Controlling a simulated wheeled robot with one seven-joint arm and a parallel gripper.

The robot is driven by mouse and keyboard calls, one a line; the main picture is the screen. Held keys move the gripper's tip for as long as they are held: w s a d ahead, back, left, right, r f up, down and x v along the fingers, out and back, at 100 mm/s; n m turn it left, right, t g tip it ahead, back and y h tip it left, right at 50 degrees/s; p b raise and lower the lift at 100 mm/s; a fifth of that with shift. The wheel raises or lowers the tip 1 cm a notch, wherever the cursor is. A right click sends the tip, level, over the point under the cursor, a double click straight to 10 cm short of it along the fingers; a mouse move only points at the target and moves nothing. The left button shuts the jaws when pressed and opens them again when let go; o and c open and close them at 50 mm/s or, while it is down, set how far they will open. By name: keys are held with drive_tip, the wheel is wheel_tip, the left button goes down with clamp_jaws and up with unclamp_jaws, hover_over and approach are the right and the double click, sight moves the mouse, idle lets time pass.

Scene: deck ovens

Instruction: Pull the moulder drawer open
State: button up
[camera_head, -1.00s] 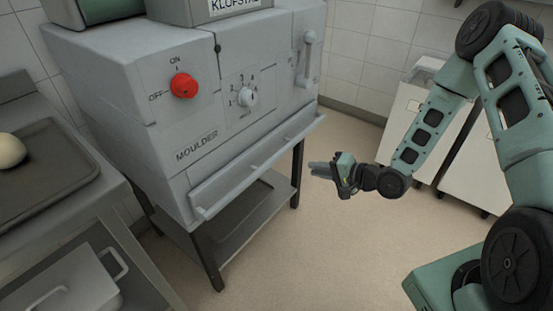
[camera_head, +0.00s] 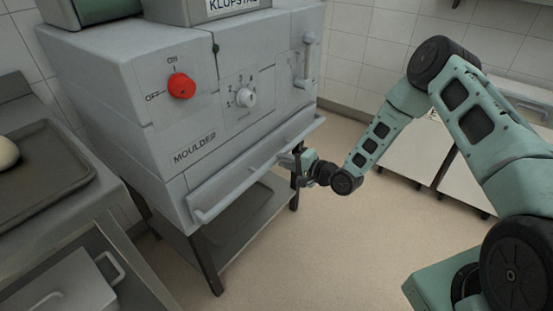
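The moulder (camera_head: 150,115) is a grey machine with a "MOULDER" label, standing on a dark-legged stand. Its drawer (camera_head: 232,178) is the wide, low front panel, which looks flush with the body. A long light-grey bar handle (camera_head: 240,182) runs along the drawer's front. My gripper (camera_head: 287,159) is at the right part of this handle, its fingers pointing left towards the bar. The fingertips overlap the handle's lower edge in the picture. I cannot tell whether they touch it or how far apart they are.
A red ON/OFF knob (camera_head: 181,86) and a white dial (camera_head: 246,97) are on the moulder's front. A table with a dark tray (camera_head: 45,180) stands at the left. White cabinets (camera_head: 411,160) stand at the right. The floor (camera_head: 330,250) before the moulder is clear.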

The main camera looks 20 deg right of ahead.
drive_tip(key=shift+x, duration=1.9)
